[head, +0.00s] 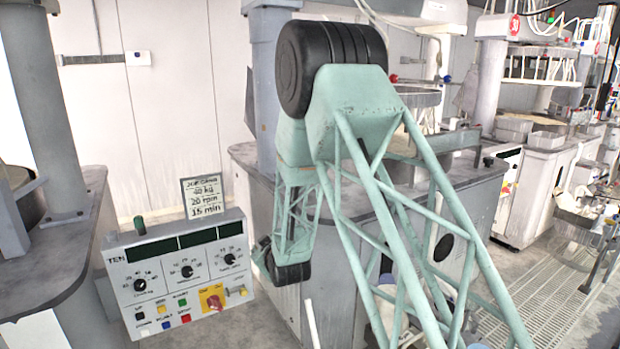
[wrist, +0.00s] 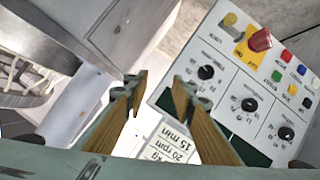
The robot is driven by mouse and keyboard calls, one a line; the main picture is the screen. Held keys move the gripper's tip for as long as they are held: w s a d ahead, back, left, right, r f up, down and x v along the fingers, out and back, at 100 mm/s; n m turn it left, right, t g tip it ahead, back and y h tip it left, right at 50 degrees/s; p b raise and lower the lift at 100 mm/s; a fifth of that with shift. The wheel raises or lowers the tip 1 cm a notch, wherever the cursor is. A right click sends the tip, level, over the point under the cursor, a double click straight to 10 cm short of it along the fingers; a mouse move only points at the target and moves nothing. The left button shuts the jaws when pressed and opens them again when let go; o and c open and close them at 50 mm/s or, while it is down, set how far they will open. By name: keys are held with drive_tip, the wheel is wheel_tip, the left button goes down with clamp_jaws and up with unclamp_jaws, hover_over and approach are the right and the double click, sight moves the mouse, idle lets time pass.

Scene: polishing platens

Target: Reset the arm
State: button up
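My arm, pale green lattice links with a black joint, rises from the lower right of the head view and bends down at the middle. My gripper (wrist: 158,86) shows in the wrist view as two brown fingers with grey tips, spread apart with nothing between them. In the head view its fingers cannot be made out. A control panel (head: 150,285) with knobs, buttons and a red switch stands left of the arm's lower end. The panel also shows in the wrist view (wrist: 222,125), turned upside down, close to the right finger.
A sign card (head: 204,197) reading 20 rpm and 15 min stands on the panel. A polishing station (head: 250,162) is behind the arm, another (head: 60,285) at the left. More machines (head: 540,165) line the right. Grated floor (head: 530,290) lies open at the lower right.

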drive_tip(key=s+d+r+m+g+h, duration=0.3)
drive_tip(key=s+d+r+m+g, duration=0.15)
drive_tip(key=s+d+r, duration=1.7)
drive_tip(key=s+d+r+m+g, duration=0.1)
drive_tip(key=s+d, duration=0.4)
drive_tip(key=s, duration=0.9)
drive_tip(key=s+d+r+m+g+h, duration=0.1)
drive_tip(key=s+d, duration=0.4)
drive_tip(key=s, duration=1)
drive_tip(key=s+d+r+m+g, duration=0.2)
drive_tip(key=s+d, duration=0.3)
drive_tip(key=s, duration=1)
drive_tip(key=shift+s+d+r+m+h, duration=0.2)
drive_tip(key=shift+r+m+h, duration=0.25)
drive_tip(key=shift+m, duration=0.4)
